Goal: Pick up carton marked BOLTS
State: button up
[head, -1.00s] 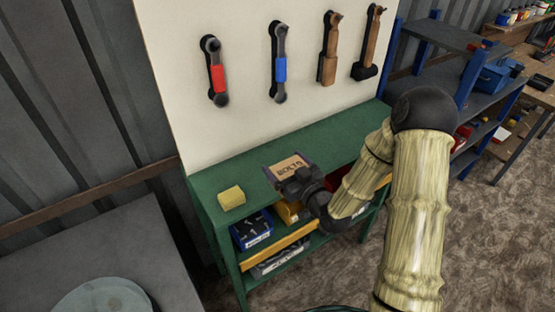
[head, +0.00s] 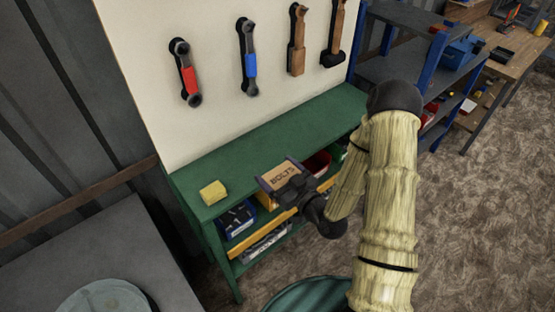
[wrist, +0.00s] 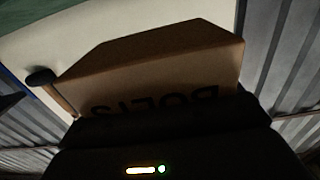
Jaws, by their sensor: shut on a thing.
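The brown carton marked BOLTS (head: 284,174) is held in my gripper (head: 280,180), in front of the green bench's front edge in the head view. My gripper is shut on it, with a finger along each side. In the wrist view the carton (wrist: 155,70) fills the middle, its lettering upside down and partly hidden by the dark gripper body (wrist: 160,140). The carton appears clear of the bench top, though the height of the gap is hard to tell.
A yellow sponge-like block (head: 213,192) lies on the green bench (head: 250,145). Bins, including a blue one (head: 237,219), stand on the shelf below. Wrenches and hammers hang on the white board (head: 215,110). A grey table (head: 110,245) is at lower left. Open floor (head: 470,200) lies right.

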aim_at(285, 178)
jog(key=shift+p+v, duration=0.8)
jog(key=shift+v, duration=0.8)
